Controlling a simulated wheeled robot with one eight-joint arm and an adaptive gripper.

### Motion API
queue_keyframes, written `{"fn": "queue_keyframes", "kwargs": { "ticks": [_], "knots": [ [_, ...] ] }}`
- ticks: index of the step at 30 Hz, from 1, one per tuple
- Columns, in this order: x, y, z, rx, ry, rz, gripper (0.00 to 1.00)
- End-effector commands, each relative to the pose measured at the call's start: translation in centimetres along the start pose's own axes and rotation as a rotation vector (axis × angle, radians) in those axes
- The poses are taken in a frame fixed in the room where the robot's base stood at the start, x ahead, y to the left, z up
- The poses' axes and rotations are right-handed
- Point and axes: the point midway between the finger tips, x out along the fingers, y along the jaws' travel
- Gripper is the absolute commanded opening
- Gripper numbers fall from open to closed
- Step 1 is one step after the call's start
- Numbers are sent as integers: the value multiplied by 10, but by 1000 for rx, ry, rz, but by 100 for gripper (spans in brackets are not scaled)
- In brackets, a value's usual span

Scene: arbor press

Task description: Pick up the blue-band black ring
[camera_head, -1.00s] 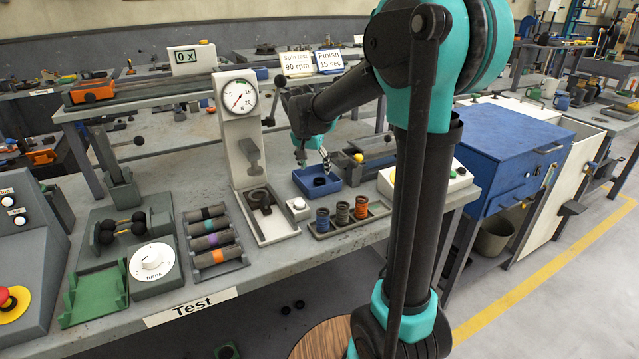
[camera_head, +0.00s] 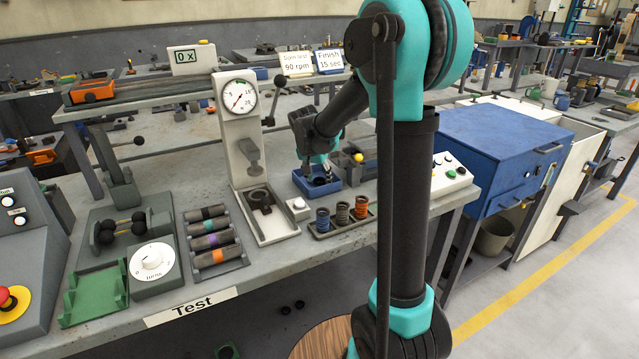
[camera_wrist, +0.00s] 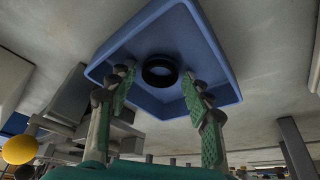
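A black ring (camera_wrist: 160,70) lies in a shallow blue tray (camera_wrist: 215,68); I cannot make out a blue band on it. In the head view the ring (camera_head: 320,181) is a small dark spot in the tray (camera_head: 331,190), partly covered by my gripper (camera_head: 320,168). In the wrist view my gripper (camera_wrist: 158,80) is open, its green-padded fingers spread either side of the ring. Nothing is between the fingers in their grip, and I cannot tell how far the tips are from the ring.
A dial press (camera_head: 240,130) stands left of the tray, with a small white button box (camera_head: 298,208) nearby. A holder (camera_head: 345,229) with three banded spools sits in front. A white button panel (camera_head: 450,172) is to the right. A yellow ball (camera_wrist: 19,149) shows beside my gripper.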

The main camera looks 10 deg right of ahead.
Motion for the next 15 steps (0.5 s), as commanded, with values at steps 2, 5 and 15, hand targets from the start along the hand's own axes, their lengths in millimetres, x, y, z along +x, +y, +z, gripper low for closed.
{"fn": "queue_keyframes", "kwargs": {
  "ticks": [2,5,15],
  "knots": [
    [0,0,0,0,0,0,37],
    [0,0,0,0,0,0,24],
    [0,0,0,0,0,0,6]
  ]
}}
